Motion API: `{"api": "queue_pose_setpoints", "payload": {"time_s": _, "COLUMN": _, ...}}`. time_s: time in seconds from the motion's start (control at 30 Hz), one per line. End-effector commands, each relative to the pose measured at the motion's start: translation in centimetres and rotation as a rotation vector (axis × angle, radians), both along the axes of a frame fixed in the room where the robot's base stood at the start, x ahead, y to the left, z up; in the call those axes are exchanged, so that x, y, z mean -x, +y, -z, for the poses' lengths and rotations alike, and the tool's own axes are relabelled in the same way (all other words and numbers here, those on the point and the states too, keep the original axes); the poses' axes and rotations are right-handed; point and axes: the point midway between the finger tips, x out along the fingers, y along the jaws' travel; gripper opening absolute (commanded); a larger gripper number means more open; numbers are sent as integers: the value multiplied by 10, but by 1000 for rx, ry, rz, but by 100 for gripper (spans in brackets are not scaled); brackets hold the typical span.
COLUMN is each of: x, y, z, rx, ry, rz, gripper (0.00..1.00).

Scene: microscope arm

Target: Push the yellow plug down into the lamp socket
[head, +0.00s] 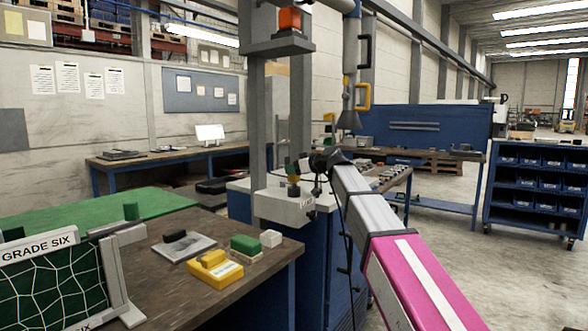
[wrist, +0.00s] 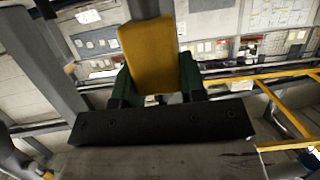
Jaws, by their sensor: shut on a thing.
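The yellow plug (wrist: 149,58) fills the middle of the wrist view, between the green fingers of my gripper (wrist: 157,85). My gripper is shut on it. In the head view my gripper (head: 297,168) is at the end of my arm, just above a grey block (head: 284,208) with a small label on its front. A small yellow and dark piece shows between the gripper and the block's top; I cannot tell whether it is the plug or part of the socket. The lamp socket is not clearly visible, and contact with the plug cannot be judged.
A wooden table (head: 166,294) at front left holds a yellow device (head: 215,268), a green block (head: 246,245), a white block (head: 271,238) and a green mat (head: 90,217). A grey post (head: 257,110) stands beside the gripper. A conical hood (head: 349,119) hangs to its right.

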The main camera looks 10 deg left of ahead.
Motion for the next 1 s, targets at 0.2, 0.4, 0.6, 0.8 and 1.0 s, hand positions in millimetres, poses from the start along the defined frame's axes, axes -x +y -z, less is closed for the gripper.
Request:
{"api": "queue_pose_setpoints", "payload": {"time_s": 0.2, "x": 0, "y": 0, "z": 4, "rx": -1, "ry": 0, "rz": 0, "gripper": 12}}
{"api": "queue_pose_setpoints", "payload": {"time_s": 0.4, "x": 0, "y": 0, "z": 9, "rx": -1, "ry": 0, "rz": 0, "gripper": 12}}
{"api": "queue_pose_setpoints", "payload": {"time_s": 0.6, "x": 0, "y": 0, "z": 13, "rx": -1, "ry": -1, "rz": 1, "gripper": 12}}
{"api": "queue_pose_setpoints", "payload": {"time_s": 0.8, "x": 0, "y": 0, "z": 17, "rx": -1, "ry": -1, "rz": 1, "gripper": 12}}
{"api": "queue_pose_setpoints", "payload": {"time_s": 1.0, "x": 0, "y": 0, "z": 18, "rx": 0, "ry": -2, "rz": 1, "gripper": 68}}
